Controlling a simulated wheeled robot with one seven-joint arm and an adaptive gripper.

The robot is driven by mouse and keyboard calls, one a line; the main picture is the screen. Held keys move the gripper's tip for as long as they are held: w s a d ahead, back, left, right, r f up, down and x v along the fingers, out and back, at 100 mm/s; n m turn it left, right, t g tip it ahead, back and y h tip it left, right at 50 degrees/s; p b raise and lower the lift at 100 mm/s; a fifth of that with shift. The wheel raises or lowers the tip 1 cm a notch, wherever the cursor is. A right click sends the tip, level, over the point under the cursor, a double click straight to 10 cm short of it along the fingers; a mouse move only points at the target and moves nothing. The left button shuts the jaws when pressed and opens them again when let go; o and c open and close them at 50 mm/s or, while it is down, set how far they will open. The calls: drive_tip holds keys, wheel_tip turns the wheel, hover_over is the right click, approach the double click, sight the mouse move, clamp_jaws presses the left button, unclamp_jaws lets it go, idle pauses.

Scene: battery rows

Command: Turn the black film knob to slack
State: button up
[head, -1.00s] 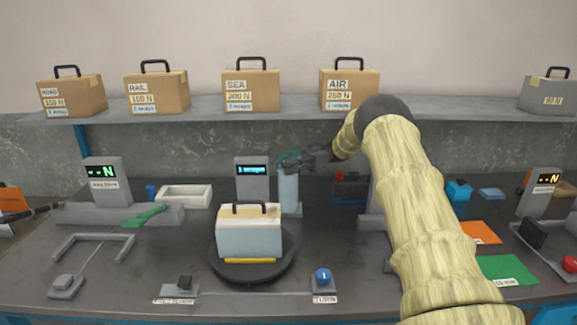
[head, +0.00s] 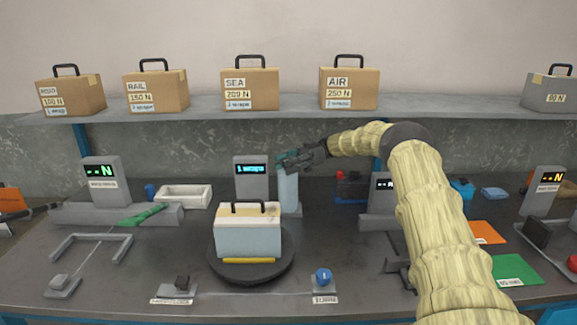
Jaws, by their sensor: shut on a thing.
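My gripper (head: 289,159) is at the top of the upright pale-blue film roll (head: 288,188), behind the turntable. Its teal fingers are shut at the roll's top end, where the black film knob would be. The fingers hide the knob, so its marking and angle cannot be read. The roll stands right of a grey display post (head: 251,180) with a small cyan readout, too small to read surely.
A pale-blue and cream case (head: 248,238) stands on the black turntable (head: 222,270). Labelled boxes line the shelf (head: 210,113) above. My arm covers part of the right side.

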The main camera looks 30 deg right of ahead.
drive_tip(key=shift+r, duration=0.25)
drive_tip(key=shift+d, duration=0.2)
drive_tip(key=o, duration=1)
drive_tip(key=shift+f, duration=0.1)
drive_tip(key=shift+a, duration=0.1)
drive_tip(key=shift+a+f, duration=0.15)
drive_tip(key=shift+a, duration=0.1)
drive_tip(key=shift+p, duration=0.3)
drive_tip(key=shift+f+m+t, duration=0.1)
drive_tip(key=shift+m+t, duration=0.3)
drive_tip(key=shift+t, duration=0.3)
drive_tip(key=shift+d+m+t+p, duration=0.2)
drive_tip(key=shift+m+t+p, duration=0.6)
drive_tip(key=shift+t, duration=0.6)
